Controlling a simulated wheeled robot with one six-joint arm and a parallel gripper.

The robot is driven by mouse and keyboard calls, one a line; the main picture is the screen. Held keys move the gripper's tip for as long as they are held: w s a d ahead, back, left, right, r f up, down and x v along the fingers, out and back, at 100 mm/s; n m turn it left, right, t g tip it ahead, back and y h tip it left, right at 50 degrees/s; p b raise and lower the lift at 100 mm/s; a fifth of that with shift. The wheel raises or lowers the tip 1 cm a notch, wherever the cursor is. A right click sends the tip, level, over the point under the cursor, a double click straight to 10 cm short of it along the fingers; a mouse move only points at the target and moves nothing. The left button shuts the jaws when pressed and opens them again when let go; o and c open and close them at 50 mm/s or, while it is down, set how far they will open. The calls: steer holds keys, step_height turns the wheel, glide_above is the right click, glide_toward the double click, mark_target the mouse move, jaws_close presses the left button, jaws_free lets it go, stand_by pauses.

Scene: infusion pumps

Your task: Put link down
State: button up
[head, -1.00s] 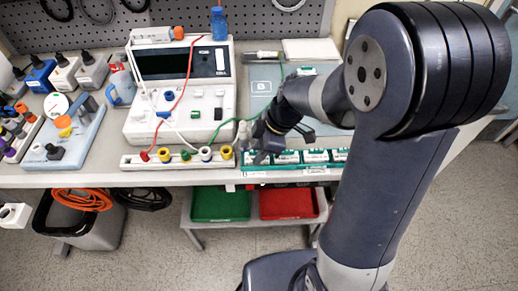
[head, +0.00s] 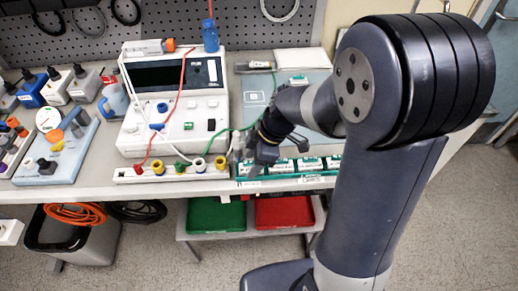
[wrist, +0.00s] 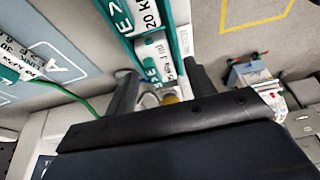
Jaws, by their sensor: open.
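The links are flat white-labelled pieces with teal ends. One link (wrist: 24,60) lies on the grey-blue mat (wrist: 52,28) at the left of the wrist view. A small teal and white piece on the mat also shows in the head view (head: 298,79). Several links sit in the teal rack (head: 243,184) along the bench's front edge. My gripper (head: 254,163) is over the rack's left end. In the wrist view its fingers (wrist: 160,86) are apart, with a labelled link (wrist: 153,58) in the rack beyond them. I cannot tell whether they touch it.
A white instrument (head: 135,139) with red, white and green leads stands left of my gripper. A terminal strip (head: 124,173) with coloured posts lies before it. The green lead (wrist: 75,98) runs close to the fingers. Green (head: 216,215) and red (head: 284,212) trays are below.

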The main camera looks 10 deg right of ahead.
steer(key=v, duration=1.2)
